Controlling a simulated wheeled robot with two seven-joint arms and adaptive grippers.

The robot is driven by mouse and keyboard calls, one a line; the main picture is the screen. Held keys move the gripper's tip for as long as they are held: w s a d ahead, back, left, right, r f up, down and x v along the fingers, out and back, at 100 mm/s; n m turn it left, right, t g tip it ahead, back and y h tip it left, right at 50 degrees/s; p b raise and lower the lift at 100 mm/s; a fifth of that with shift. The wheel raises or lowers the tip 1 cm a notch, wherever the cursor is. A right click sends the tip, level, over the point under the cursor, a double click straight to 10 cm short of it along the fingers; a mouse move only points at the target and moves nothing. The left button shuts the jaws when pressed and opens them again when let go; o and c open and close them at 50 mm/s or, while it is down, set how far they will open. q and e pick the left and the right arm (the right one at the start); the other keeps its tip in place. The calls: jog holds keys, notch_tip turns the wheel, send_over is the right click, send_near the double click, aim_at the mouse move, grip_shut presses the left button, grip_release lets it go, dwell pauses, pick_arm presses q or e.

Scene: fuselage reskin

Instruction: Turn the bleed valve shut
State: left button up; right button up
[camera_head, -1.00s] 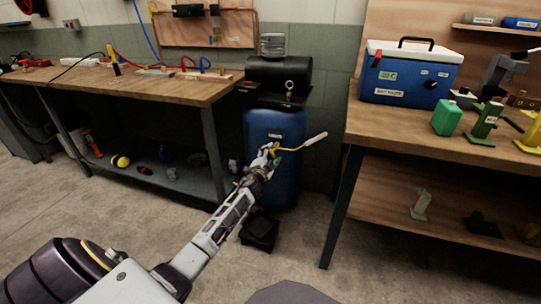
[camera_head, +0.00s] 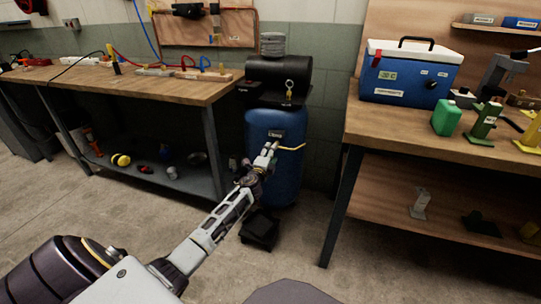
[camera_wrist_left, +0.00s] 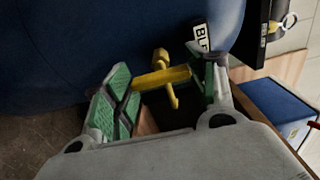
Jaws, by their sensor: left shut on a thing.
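The bleed valve's yellow handle (camera_head: 291,148) is on the front of the blue tank (camera_head: 288,180). My left gripper (camera_head: 268,152) is at it from the lower left. In the left wrist view the yellow handle (camera_wrist_left: 165,77) spans between the green finger pads, and my left gripper (camera_wrist_left: 163,92) is shut on it. A yellow stem crosses the handle there. A white label (camera_wrist_left: 201,38) reading "BL" is beside the fingers, partly cut off. The fingers hide part of the valve in the head view. My right gripper is not in view.
A black cylinder (camera_head: 280,74) sits on top of the tank. A wooden bench (camera_head: 165,92) stands to the left, and another (camera_head: 440,137) to the right holds a blue cooler (camera_head: 412,78). A black object (camera_head: 260,229) lies on the floor before the tank.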

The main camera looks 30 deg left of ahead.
pick_arm(q)
jog(key=shift+f, duration=0.1)
jog(key=o, duration=1)
jog(key=shift+v, duration=6.05)
jog(key=shift+a, duration=0.1)
